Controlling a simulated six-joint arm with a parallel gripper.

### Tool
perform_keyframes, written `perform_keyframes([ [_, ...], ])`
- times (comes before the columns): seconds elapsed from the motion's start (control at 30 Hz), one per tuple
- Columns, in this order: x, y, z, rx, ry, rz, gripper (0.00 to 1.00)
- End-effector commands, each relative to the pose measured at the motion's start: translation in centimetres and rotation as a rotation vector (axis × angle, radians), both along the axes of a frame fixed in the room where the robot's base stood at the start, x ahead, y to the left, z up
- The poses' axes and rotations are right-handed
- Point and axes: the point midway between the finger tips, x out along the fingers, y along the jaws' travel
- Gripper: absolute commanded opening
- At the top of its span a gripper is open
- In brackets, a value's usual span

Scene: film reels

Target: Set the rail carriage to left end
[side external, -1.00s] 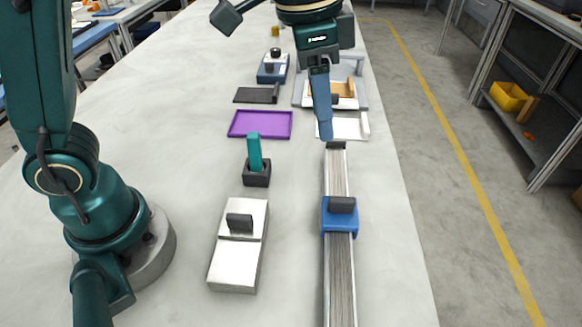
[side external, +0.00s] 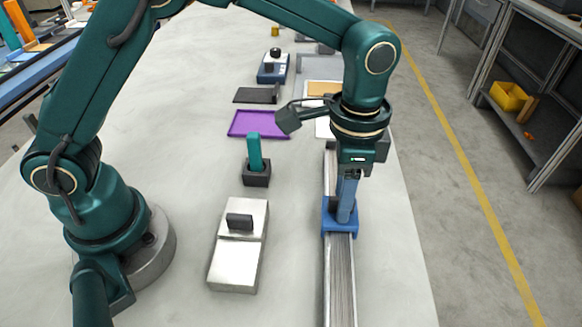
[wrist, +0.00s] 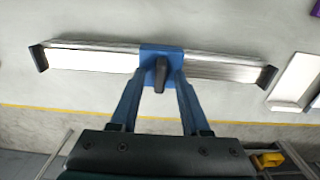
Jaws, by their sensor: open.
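The blue rail carriage (side external: 328,216) sits on the long silver rail (side external: 341,280), which runs along the right side of the table. In the wrist view the carriage (wrist: 151,52) is a little right of the rail's middle, and a dark end stop (wrist: 38,58) marks the left end of the rail and another (wrist: 267,77) the right end. My gripper (side external: 345,220) is down at the carriage. In the wrist view my open gripper (wrist: 160,82) has one finger on each side of the carriage's dark knob (wrist: 161,75). Whether the fingers touch the knob is unclear.
A silver block with a dark knob (side external: 238,258) and a black holder with a teal handle (side external: 256,172) stand left of the rail. A purple tray (side external: 258,124) lies farther back. The table between my base and these things is clear.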

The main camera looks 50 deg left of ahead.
Motion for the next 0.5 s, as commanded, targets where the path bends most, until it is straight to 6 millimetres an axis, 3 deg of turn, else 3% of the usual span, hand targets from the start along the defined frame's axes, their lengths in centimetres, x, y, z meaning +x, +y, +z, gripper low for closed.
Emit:
perform_keyframes([
  [0.17, 0.0, 0.01, 0.0, 0.0, 0.0, 0.0, 0.46],
  [0.3, 0.0, 0.01, 0.01, 0.0, 0.0, 0.0, 0.0],
  [0.5, 0.0, 0.01, 0.03, 0.0, 0.0, 0.0, 0.0],
])
